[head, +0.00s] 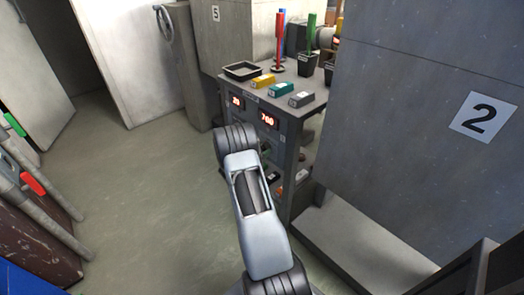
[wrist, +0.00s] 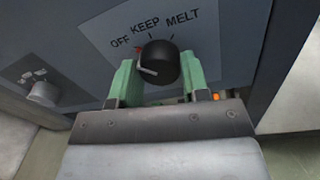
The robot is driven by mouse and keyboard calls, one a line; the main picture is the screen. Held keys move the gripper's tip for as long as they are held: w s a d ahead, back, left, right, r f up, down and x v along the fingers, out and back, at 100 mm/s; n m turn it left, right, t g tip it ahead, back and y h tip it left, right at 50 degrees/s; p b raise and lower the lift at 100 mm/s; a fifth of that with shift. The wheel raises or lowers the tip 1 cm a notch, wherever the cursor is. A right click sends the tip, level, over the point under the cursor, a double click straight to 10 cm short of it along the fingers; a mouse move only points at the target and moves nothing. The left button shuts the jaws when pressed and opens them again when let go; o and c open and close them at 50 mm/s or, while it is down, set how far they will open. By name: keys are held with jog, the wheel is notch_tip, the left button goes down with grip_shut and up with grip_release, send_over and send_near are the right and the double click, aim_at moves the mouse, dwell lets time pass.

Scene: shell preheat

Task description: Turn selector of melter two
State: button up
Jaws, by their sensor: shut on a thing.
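The selector is a round black knob (wrist: 159,58) on a grey panel in the wrist view. A pale label plate (wrist: 105,38) around it reads OFF, KEEP and MELT from left to right. In the head view my arm hides the gripper and the knob; the panel there has red displays (head: 268,120).
A second, pale knob (wrist: 42,93) is on the panel at left. In the head view, a cabinet top (head: 283,105) holds a black tray (head: 242,71), coloured blocks and pots. A big grey block marked 2 (head: 420,110) stands close at right. Floor (head: 150,180) is clear at left.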

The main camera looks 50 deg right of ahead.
jog(key=m+b, duration=0.3)
jog(key=b, duration=0.1)
jog(key=shift+f+m+b, duration=0.35)
jog(key=shift+m, duration=0.05)
jog(key=m+b, duration=0.3)
jog(key=b, duration=0.1)
jog(key=m+b, duration=0.3)
jog(key=b, duration=0.1)
jog(key=shift+m+g+h, duration=0.3)
jog(key=m+b, duration=0.2)
jog(key=m, duration=0.1)
jog(key=shift+r+m, duration=0.1)
jog(key=shift+m, duration=0.3)
jog(key=shift+r+m+g, duration=0.1)
jog(key=shift+m+g, duration=0.3)
jog(key=shift+m, duration=1.9)
jog(key=o, duration=0.9)
